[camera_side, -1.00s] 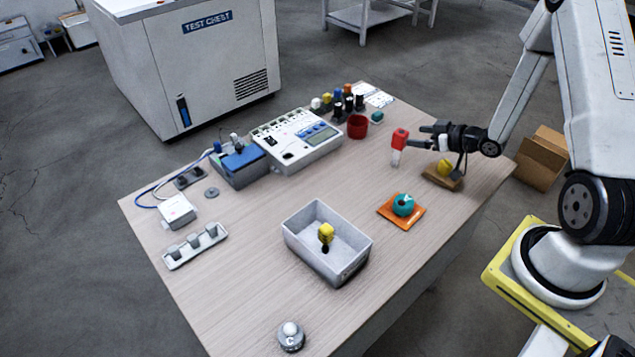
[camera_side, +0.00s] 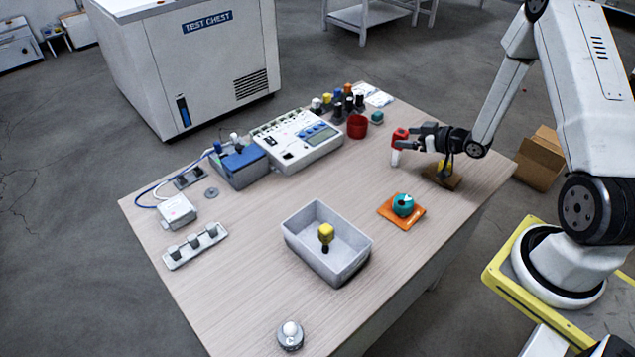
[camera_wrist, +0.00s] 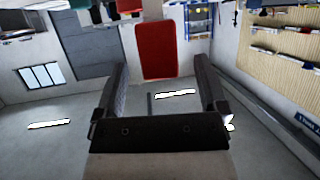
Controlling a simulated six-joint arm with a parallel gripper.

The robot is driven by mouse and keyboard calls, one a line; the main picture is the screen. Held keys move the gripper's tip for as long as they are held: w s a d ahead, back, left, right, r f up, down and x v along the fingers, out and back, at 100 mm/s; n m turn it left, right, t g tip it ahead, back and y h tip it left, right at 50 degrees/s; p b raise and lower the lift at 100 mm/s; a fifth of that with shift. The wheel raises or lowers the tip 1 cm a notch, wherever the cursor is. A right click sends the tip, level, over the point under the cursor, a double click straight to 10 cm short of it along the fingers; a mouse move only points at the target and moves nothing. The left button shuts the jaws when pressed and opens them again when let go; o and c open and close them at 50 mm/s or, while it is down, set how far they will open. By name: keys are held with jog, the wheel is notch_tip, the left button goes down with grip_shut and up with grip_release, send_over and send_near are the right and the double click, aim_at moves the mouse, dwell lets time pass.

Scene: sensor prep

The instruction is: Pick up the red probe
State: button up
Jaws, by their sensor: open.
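The red probe (camera_side: 400,137) has a red upper body and a pale lower part, and stands upright near the far right side of the table. My gripper (camera_side: 411,139) is at the red body from the right, roughly level with it. In the wrist view, the red probe (camera_wrist: 156,50) shows between the two dark fingers of my gripper (camera_wrist: 160,68), with a visible gap on each side. The jaws are open and not closed on it.
A yellow object on a brown block (camera_side: 442,176) is just below my wrist. A red cup (camera_side: 358,127) and a meter box (camera_side: 297,140) stand left of the probe. A teal object on an orange plate (camera_side: 401,214) and a grey bin (camera_side: 310,258) are nearer the front.

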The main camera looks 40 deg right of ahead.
aim_at(401, 131)
jog(key=shift+x, duration=2.35)
jog(key=shift+r, duration=0.1)
grip_shut()
jog(key=shift+r, duration=0.1)
jog(key=shift+r, duration=0.65)
jog(key=s+a+r, duration=0.2)
jog(key=s+r, duration=0.3)
jog(key=s, duration=0.1)
jog(key=s+a+r, duration=0.2)
jog(key=s+r, duration=0.4)
jog(key=s, duration=0.1)
jog(key=shift+a+r, duration=0.25)
jog(key=shift+a, duration=0.1)
